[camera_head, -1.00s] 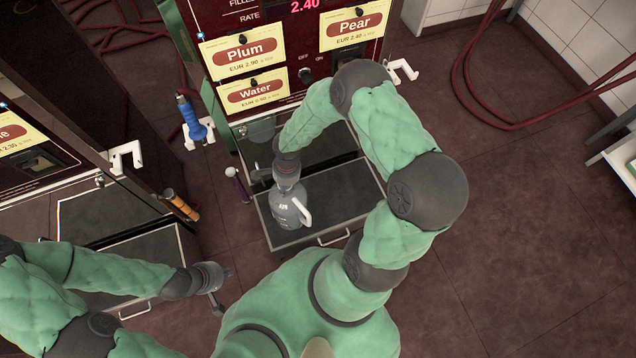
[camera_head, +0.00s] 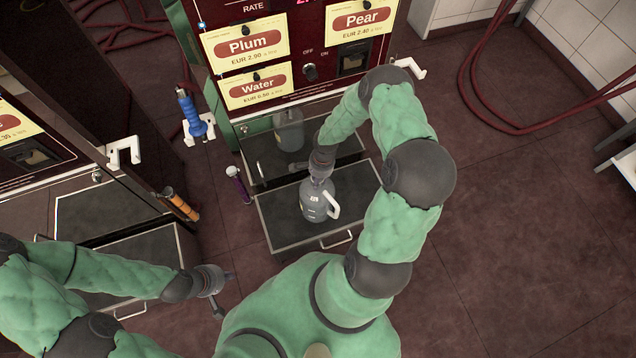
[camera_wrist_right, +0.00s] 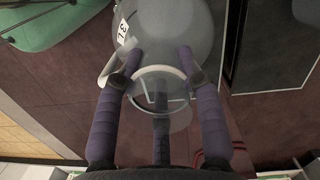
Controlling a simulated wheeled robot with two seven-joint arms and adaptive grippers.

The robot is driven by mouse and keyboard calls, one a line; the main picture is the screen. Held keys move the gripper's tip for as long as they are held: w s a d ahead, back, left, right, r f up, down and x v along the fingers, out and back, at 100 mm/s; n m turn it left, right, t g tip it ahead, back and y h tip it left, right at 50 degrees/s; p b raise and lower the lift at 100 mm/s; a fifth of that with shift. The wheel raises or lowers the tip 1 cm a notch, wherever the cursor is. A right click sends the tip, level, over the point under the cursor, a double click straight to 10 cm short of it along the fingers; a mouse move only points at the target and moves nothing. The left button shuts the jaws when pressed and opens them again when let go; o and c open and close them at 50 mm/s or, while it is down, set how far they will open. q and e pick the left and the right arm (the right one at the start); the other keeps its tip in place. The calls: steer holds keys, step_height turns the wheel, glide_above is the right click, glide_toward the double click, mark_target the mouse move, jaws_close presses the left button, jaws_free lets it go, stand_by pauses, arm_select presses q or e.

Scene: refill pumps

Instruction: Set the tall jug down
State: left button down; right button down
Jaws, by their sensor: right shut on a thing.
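The tall jug (camera_head: 314,208) is grey with a white handle and a small white label. It is upright over the dark tray (camera_head: 357,193) of the pump with the Plum, Pear and Water labels. Whether its base touches the tray cannot be told. My right gripper (camera_head: 320,172) is shut on the jug at its top, seen from above. My left gripper (camera_head: 222,290) is open and empty at the lower left, away from the jug.
The pump front (camera_head: 310,70) rises behind the tray. A blue nozzle (camera_head: 191,115), a purple-handled one (camera_head: 238,184) and an orange-handled one (camera_head: 180,205) hang left of the tray. A second pump's tray (camera_head: 115,215) lies further left. The floor at right is clear.

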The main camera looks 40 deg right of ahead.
step_height(320, 180, down, 2)
steer(key=shift+f+b, duration=0.1)
steer(key=shift+b, duration=0.2)
arm_select(q)
steer(key=shift+f, duration=0.55)
arm_select(e)
steer(key=c, duration=0.8)
jaws_free()
arm_select(q)
steer(key=shift+f, duration=0.1)
arm_select(e)
steer(key=shift+o, duration=0.2)
steer(key=shift+r, duration=0.2)
arm_select(q)
step_height(320, 180, up, 5)
steer(key=p, duration=0.4)
steer(key=shift+f+p, duration=0.15)
steer(key=shift+p, duration=0.2)
arm_select(e)
step_height(320, 180, up, 12)
steer(key=d, duration=0.1)
steer(key=shift+d+f, duration=0.15)
